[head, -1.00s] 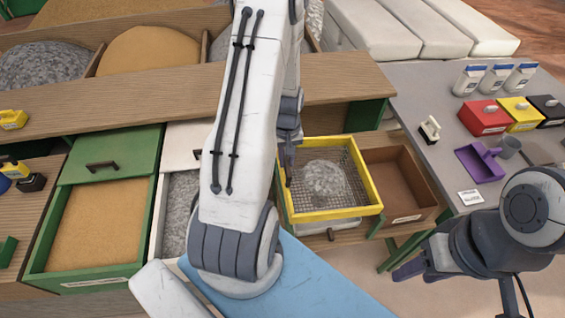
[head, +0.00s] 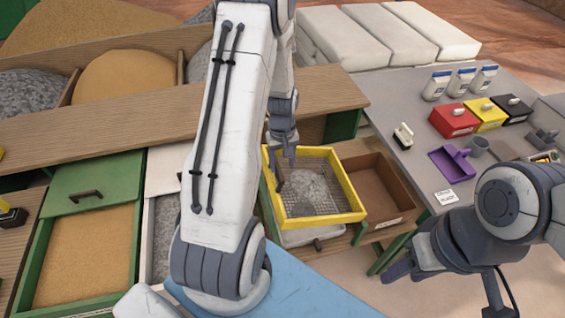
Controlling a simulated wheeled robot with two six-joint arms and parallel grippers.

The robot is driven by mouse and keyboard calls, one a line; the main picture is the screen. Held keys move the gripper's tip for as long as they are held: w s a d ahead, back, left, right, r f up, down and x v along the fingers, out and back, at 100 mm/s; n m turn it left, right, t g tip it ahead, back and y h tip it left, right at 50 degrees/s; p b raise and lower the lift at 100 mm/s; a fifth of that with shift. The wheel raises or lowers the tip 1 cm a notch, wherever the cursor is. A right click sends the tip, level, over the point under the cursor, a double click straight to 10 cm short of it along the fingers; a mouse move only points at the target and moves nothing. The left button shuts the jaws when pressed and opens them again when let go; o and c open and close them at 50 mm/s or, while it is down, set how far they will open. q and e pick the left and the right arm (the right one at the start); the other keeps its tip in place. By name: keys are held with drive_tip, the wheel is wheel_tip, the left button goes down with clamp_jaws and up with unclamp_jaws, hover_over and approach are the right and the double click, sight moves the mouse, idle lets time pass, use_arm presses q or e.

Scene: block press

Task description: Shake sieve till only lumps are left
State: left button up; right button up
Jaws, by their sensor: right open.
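The sieve (head: 355,196) has a yellow frame and a wire mesh. A loose heap of grey material (head: 308,188) lies on the mesh; I cannot tell lumps from finer grains. My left gripper (head: 280,172) is at the sieve's left rim, with a finger showing inside the frame. It appears shut on that rim; the other finger is hidden. The sieve sits over a pale tray (head: 298,238), mostly hidden under it. My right gripper (head: 402,262) is open and empty, low at the right, apart from the sieve.
A brown open drawer (head: 388,222) is right of the sieve. A green drawer of sand (head: 85,250) is at the left. The grey table (head: 410,170) holds a purple scoop (head: 450,164), coloured boxes (head: 455,121) and white bottles. Large heaps stand behind a wooden ledge (head: 120,118).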

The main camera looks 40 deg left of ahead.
use_arm(q)
drive_tip(key=shift+w+a+r, duration=0.1)
idle(0.6)
wheel_tip(320, 180, up, 10)
drive_tip(key=b, duration=0.2)
drive_tip(key=shift+r, duration=0.2)
idle(0.5)
